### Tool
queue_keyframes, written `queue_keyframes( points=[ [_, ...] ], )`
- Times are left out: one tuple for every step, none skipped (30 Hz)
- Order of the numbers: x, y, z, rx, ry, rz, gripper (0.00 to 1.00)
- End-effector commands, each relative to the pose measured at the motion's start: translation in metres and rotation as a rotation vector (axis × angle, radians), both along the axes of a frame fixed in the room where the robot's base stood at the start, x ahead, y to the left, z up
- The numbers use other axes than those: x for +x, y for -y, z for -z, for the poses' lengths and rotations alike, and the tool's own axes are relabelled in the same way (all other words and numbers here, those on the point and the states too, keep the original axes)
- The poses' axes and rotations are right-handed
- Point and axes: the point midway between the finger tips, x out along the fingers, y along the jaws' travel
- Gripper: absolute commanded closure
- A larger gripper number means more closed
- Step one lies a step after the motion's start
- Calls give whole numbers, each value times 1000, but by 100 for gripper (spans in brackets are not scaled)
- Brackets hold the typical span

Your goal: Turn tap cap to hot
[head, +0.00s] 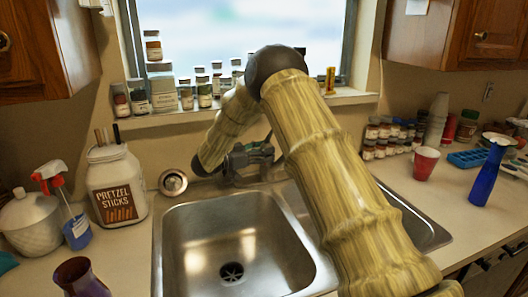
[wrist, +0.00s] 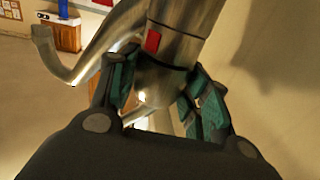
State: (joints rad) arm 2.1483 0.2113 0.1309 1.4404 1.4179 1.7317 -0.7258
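The metal tap fills the upper middle of the wrist view (wrist: 183,30), with a curved spout reaching left. A red mark (wrist: 152,40) shows on its body. My gripper (wrist: 162,92) has its two green-padded fingers spread apart, one on each side of the tap's lower metal part (wrist: 160,85). I cannot tell whether the pads touch it. In the head view my gripper (head: 250,156) is at the back edge of the sink (head: 200,225), and my arm hides much of the tap area.
A pretzel jar (head: 117,190), a spray bottle (head: 72,215) and a white pot (head: 30,225) stand left of the sink. A metal strainer (head: 173,183) lies behind it. A red cup (head: 426,163) and blue bottle (head: 487,175) stand right. Spice jars line the sill (head: 350,97).

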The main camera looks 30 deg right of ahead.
Motion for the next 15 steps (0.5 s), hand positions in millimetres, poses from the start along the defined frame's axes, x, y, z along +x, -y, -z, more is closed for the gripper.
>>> queue_keyframes(
  points=[
    [0, 0, -4, -5, 3, 2, 77],
    [0, 0, -4, -5, 3, 2, 77],
    [0, 0, -5, -5, 3, 2, 77],
    [0, 0, -5, -5, 3, 3, 77],
    [0, 0, -5, -5, 4, 5, 77],
    [1, 0, -5, -6, 4, 12, 77],
    [1, 0, -5, -7, 5, 20, 77],
    [1, 0, -5, -7, 6, 31, 77],
    [2, 0, -5, -8, 7, 49, 77],
    [2, 0, -5, -8, 8, 66, 77],
    [3, 1, -5, -8, 8, 84, 77],
    [3, 1, -5, -8, 8, 109, 77],
    [3, 1, -5, -7, 8, 127, 77],
    [4, 1, -5, -7, 9, 144, 77],
    [4, 1, -5, -8, 9, 166, 77]
  ],
)
